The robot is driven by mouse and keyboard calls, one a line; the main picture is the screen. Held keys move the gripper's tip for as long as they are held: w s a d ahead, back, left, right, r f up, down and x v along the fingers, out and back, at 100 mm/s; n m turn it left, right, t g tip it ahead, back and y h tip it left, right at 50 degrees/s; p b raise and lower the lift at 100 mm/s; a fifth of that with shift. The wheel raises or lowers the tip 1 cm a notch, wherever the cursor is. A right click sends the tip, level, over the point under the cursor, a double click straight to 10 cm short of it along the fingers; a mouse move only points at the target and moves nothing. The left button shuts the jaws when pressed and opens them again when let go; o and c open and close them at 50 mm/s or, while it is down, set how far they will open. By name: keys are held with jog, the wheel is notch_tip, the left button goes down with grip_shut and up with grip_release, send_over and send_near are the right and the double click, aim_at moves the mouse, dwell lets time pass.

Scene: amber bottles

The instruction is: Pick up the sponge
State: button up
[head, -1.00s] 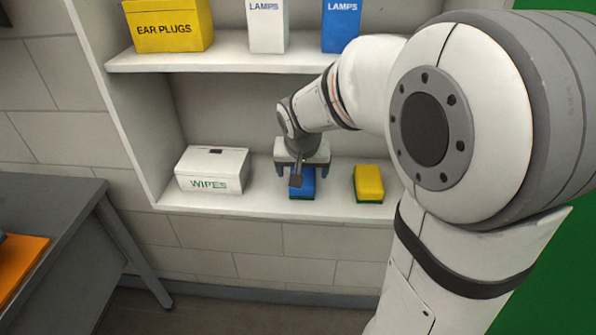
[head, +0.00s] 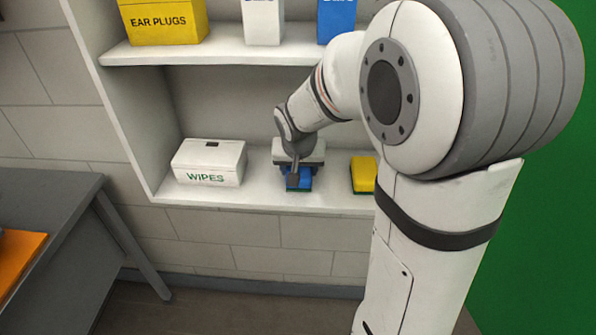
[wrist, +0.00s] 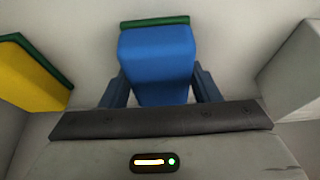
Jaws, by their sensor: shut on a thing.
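A blue sponge with a green layer (head: 300,186) is on the lower shelf board, near its front edge. My gripper (head: 298,173) reaches down over it from above and hides its upper and rear part in the head view. In the wrist view the blue sponge (wrist: 157,60) lies between the two fingers of my gripper (wrist: 160,88), one against each side. The gripper is shut on it. I see no clear gap between the sponge and the board.
A white wipes box (head: 209,162) stands left of the sponge, a yellow sponge with a green layer (head: 363,174) to the right. The upper shelf (head: 215,53) holds several boxes above. A grey table (head: 50,215) is at the left.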

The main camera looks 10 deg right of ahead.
aim_at(299, 169)
jog(key=shift+c, duration=0.7)
jog(key=shift+r, duration=0.15)
jog(key=shift+r, duration=0.3)
jog(key=b+v, duration=0.1)
jog(key=v, duration=0.1)
jog(key=shift+r, duration=0.3)
jog(key=s+a+b, duration=0.2)
jog(key=s, duration=0.6)
jog(key=s+a+b, duration=0.2)
jog(key=s, duration=0.6)
jog(key=shift+s+a, duration=0.3)
jog(key=shift+a, duration=0.05)
jog(key=o, duration=0.5)
jog(key=shift+c, duration=0.2)
jog(key=c, duration=0.5)
jog(key=shift+o, duration=0.2)
